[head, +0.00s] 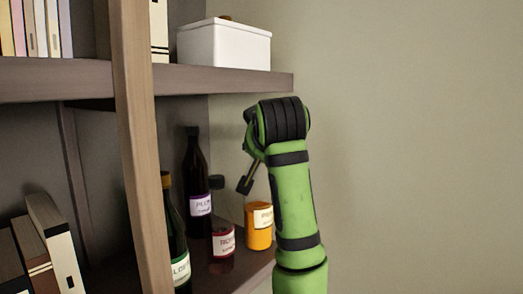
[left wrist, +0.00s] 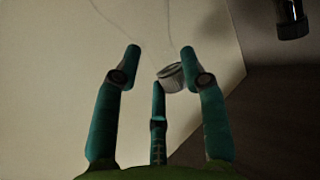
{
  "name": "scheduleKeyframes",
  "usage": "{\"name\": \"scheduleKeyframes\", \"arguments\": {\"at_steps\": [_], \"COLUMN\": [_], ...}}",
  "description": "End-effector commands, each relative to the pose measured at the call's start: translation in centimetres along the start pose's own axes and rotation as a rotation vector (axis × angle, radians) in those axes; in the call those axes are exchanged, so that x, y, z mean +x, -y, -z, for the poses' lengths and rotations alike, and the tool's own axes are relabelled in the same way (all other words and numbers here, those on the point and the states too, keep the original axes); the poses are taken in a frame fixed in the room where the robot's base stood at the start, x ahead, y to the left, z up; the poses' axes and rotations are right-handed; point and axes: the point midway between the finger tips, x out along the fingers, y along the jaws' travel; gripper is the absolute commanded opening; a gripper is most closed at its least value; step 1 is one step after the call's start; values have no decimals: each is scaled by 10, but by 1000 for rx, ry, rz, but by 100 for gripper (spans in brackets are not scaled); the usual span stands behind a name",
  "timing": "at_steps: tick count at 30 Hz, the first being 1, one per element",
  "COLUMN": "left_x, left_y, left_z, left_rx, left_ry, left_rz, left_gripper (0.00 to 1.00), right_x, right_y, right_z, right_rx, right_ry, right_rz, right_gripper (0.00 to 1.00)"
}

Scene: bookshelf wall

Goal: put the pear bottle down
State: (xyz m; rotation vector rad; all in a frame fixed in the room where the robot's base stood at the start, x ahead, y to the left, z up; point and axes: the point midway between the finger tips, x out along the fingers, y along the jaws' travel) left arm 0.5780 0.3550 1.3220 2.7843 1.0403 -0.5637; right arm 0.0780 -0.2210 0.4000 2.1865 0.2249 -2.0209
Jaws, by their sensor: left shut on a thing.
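The pear bottle (head: 259,238) is orange with a pale label and looks upright near the right end of the lower shelf. I cannot tell whether its base touches the board. In the left wrist view, a pale round cap (left wrist: 171,77) sits between the fingers of the left gripper (left wrist: 161,52), which is shut on the bottle. My right gripper is not in view.
The rose bottle (head: 222,242) stands close left of the pear bottle. The dark plum bottle (head: 194,180) is behind it, and a green bottle (head: 176,238) is farther left by the wooden upright (head: 137,150). The upper shelf (head: 220,82) holds a white box (head: 223,46).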

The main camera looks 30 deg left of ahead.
Motion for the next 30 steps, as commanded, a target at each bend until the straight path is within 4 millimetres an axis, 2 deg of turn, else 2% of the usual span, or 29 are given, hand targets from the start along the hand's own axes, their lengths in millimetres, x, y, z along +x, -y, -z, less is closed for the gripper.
{"name": "scheduleKeyframes", "arguments": {"at_steps": [3,4,5,15,19,23,30], "left_x": [0,1,1,1,-5,-27,-80], "left_y": [0,0,0,0,-1,-1,-1], "left_z": [-2,-3,-3,-2,0,-1,-1], "left_rx": [-1,0,0,0,-1,-2,-2], "left_ry": [-7,0,0,0,-1,-5,-5], "left_rz": [0,0,0,0,-2,-4,-5], "left_gripper": [0,54,66,66,66,66,66], "right_x": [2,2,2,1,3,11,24], "right_y": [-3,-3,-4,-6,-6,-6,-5], "right_z": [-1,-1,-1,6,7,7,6], "right_rx": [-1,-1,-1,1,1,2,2], "right_ry": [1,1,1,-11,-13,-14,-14], "right_rz": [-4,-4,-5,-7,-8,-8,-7], "right_gripper": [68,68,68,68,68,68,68]}}
